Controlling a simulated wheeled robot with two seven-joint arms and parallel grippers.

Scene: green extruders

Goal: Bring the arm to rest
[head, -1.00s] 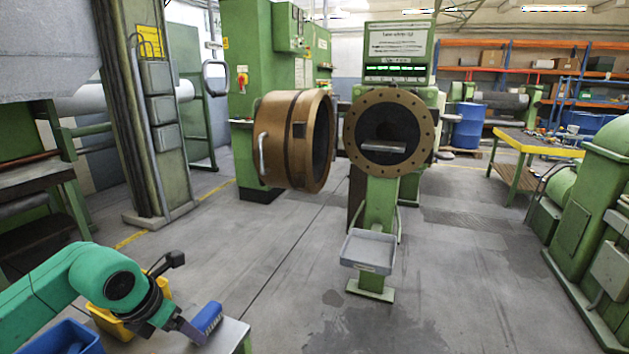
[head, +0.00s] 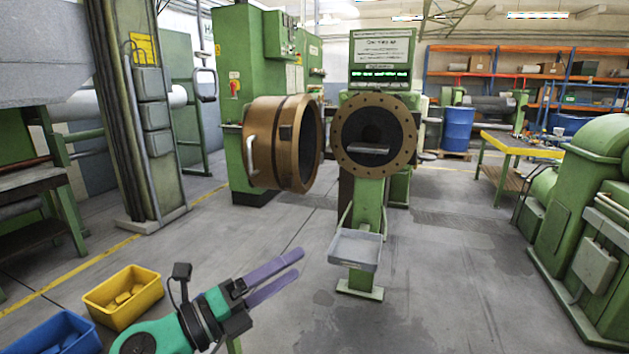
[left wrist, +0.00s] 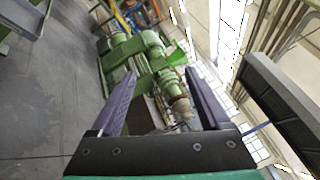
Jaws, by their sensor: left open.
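My left arm comes in from the lower left of the head view. Its gripper (head: 299,263) points right and away over the floor. The two purple fingers are apart with nothing between them. The gripper also shows in the left wrist view (left wrist: 160,73), with open space between its fingers and green machinery far beyond. My right gripper is not in view.
A yellow bin (head: 148,313) with pieces in it and a blue bin (head: 75,338) are at lower left. The extruder's brown flange (head: 337,150) and grey tray (head: 340,251) stand ahead. The floor (head: 440,300) at right is clear.

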